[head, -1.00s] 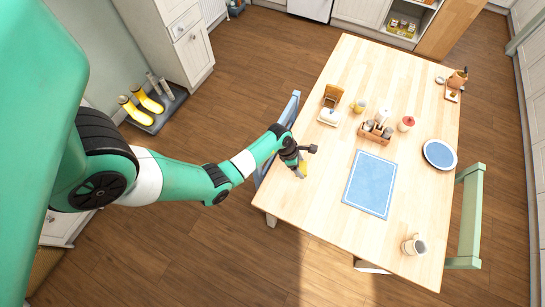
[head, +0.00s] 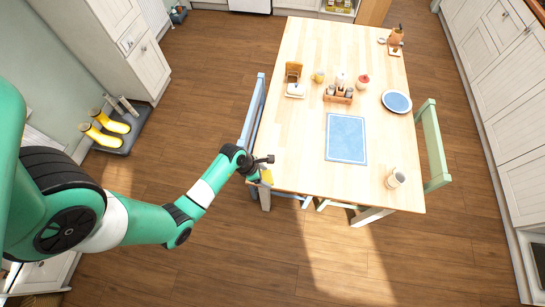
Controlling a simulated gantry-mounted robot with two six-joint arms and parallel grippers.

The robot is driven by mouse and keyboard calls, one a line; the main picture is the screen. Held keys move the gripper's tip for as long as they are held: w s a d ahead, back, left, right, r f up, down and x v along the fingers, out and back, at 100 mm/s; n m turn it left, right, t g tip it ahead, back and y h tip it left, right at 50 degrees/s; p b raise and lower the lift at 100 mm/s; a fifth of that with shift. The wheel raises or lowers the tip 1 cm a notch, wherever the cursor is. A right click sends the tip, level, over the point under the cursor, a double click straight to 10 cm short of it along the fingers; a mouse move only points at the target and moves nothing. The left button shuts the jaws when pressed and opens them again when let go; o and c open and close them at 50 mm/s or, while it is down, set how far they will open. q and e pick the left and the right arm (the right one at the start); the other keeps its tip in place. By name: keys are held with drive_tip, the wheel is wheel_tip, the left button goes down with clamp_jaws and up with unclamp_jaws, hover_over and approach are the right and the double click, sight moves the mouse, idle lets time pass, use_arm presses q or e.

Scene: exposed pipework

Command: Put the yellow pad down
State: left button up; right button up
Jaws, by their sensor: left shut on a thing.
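My left gripper (head: 264,168) is at the near left corner of the wooden table (head: 300,130) in the head view. It is shut on the yellow pad (head: 267,177), which shows as a small yellow patch below the fingers. The gripper hides part of the pad. I cannot tell whether the pad touches the table top or is held just above it. My right gripper is not in view.
A blue placemat (head: 346,138) lies right of the gripper, with bare wood between. A mug (head: 395,179), a blue plate (head: 396,101), a condiment caddy (head: 338,94) and a butter dish (head: 295,90) stand on the table. A blue chair (head: 251,115) is along its left side.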

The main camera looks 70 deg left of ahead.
sight(267, 171)
use_arm(q)
drive_tip(key=w+a+f+b, duration=0.2)
drive_tip(key=b, duration=0.1)
drive_tip(key=shift+a+f, duration=0.15)
drive_tip(key=shift+a, duration=0.05)
drive_tip(key=w+a+f+b, duration=0.2)
drive_tip(key=a+f, duration=0.1)
drive_tip(key=w+a+f+b, duration=0.1)
drive_tip(key=f, duration=0.1)
drive_tip(key=shift+w+a, duration=0.15)
drive_tip(key=shift+w+a+f, duration=0.1)
drive_tip(key=shift+a, duration=0.05)
drive_tip(key=shift+w+a+f+b, duration=0.15)
drive_tip(key=shift+f+b, duration=1.05)
drive_tip(key=shift+f, duration=0.6)
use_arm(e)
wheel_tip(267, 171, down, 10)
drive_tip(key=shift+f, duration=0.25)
use_arm(q)
drive_tip(key=shift+f, duration=0.1)
drive_tip(key=o, duration=1.2)
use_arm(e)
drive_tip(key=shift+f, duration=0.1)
